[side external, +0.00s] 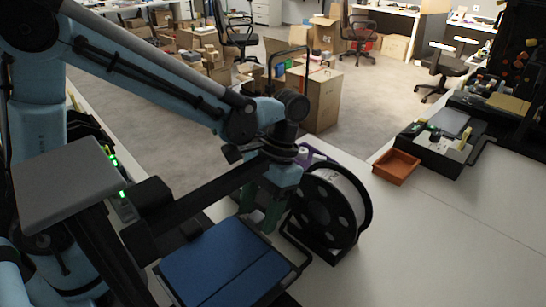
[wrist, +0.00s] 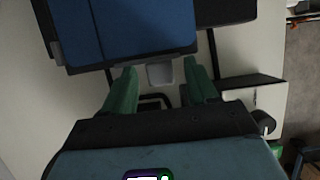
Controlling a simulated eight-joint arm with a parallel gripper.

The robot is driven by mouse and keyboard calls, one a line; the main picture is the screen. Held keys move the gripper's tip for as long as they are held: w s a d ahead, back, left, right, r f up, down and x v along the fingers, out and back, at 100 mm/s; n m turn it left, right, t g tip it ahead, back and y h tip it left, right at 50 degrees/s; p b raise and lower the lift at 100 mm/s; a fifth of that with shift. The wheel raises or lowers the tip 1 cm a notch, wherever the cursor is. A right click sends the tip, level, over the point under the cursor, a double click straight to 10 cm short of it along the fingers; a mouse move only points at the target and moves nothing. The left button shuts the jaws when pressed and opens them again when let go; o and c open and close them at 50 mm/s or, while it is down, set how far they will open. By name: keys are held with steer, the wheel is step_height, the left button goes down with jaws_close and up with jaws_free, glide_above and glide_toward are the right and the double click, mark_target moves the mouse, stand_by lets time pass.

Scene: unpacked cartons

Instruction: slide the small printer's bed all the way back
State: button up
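The small printer's flat blue bed (side external: 225,264) lies in front of my gripper (side external: 260,217) in the side view. The bed (wrist: 135,28) fills the top of the wrist view. A small pale grey tab (wrist: 160,74) sticks out from the bed's near edge. My gripper (wrist: 159,70) has green fingers that are spread apart, one on each side of the tab. A gap shows between each finger and the tab. The fingertips are close to the bed's edge; I cannot tell whether they touch it. The printer's dark frame is partly hidden by the bed and my arm.
A large black spool (side external: 330,207) stands right beside my gripper. An orange tray (side external: 396,167) and a second dark machine (side external: 440,143) sit farther right on the white table (side external: 440,235). The front right of the table is clear. Cartons (side external: 318,95) stand on the floor behind.

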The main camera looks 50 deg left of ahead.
steer(key=v, duration=1.2)
stand_by(0.4)
